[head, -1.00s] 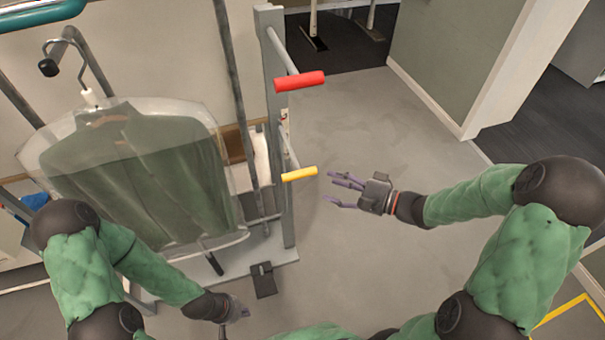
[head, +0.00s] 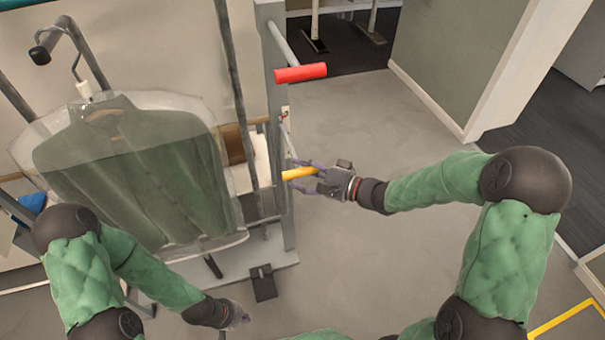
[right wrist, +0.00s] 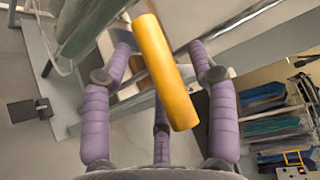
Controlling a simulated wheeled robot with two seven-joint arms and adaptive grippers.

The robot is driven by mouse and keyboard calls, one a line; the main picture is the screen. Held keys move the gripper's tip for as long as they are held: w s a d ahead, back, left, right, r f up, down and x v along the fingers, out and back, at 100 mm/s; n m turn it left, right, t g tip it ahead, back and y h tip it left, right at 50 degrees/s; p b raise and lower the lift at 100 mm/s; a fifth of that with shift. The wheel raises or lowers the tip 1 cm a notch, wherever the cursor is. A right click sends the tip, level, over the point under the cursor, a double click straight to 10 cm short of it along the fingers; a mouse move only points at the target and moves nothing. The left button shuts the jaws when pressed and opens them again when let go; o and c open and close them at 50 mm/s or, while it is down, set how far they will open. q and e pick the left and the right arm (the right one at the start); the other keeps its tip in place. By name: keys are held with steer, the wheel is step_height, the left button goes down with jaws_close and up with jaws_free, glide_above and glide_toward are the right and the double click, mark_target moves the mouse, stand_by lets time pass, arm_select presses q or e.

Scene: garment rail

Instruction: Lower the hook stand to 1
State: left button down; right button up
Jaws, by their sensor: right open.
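The hook stand (head: 276,120) is a grey post on a flat base at the left of the head view. A red handle (head: 300,73) sticks out near its top and a yellow handle (head: 299,173) lower down. My right gripper (head: 305,173) is open at the yellow handle. In the right wrist view the yellow handle (right wrist: 165,75) lies between the spread purple fingers of my right gripper (right wrist: 160,75); contact cannot be told. My left gripper (head: 235,316) is low at the bottom of the head view, away from the stand; its fingers are hard to make out.
A dark green jacket in a clear cover (head: 130,175) hangs from a hook left of the post. A black pedal (head: 263,283) sits at the stand's base. The grey floor (head: 370,270) right of the stand is open. A wall corner (head: 470,110) stands further right.

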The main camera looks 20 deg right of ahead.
jaws_close()
step_height(320, 180, down, 18)
steer(key=b, duration=0.3)
steer(key=shift+s+f, duration=0.15)
steer(key=shift+f, duration=0.1)
steer(key=shift+c, duration=1.9)
jaws_free()
steer(key=shift+f, duration=0.1)
steer(key=o, duration=0.4)
